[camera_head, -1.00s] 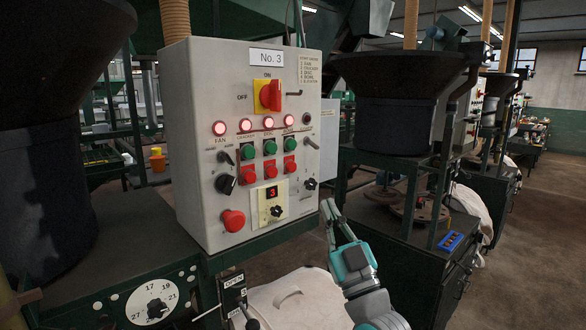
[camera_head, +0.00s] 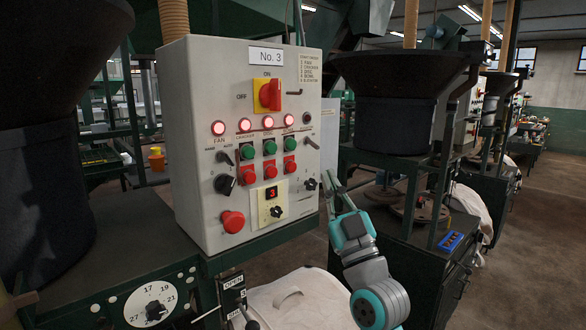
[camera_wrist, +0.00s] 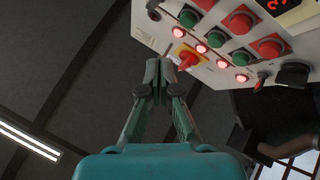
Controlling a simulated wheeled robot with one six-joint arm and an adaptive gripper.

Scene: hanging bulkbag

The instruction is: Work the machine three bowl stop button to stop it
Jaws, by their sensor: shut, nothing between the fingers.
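The machine three control box (camera_head: 200,90) is marked "No. 3". Its red stop buttons sit below green buttons. The rightmost red button (camera_head: 290,169) is in the column under the fourth lit lamp (camera_head: 289,121), which fits the bowl; its label is too small to read surely. My gripper (camera_head: 331,178) is shut and empty. In the head view it is to the right of the box's right edge, a little lower than that button. In the wrist view my shut gripper (camera_wrist: 157,72) is apart from the panel face (camera_wrist: 165,25), with several buttons and lamps above and right.
A red-and-yellow main switch (camera_head: 269,95), a large red mushroom button (camera_head: 232,221) and black knobs (camera_head: 224,184) share the panel. A second machine's dark hopper (camera_head: 395,115) stands to the right. A white bag (camera_head: 300,300) is below the box.

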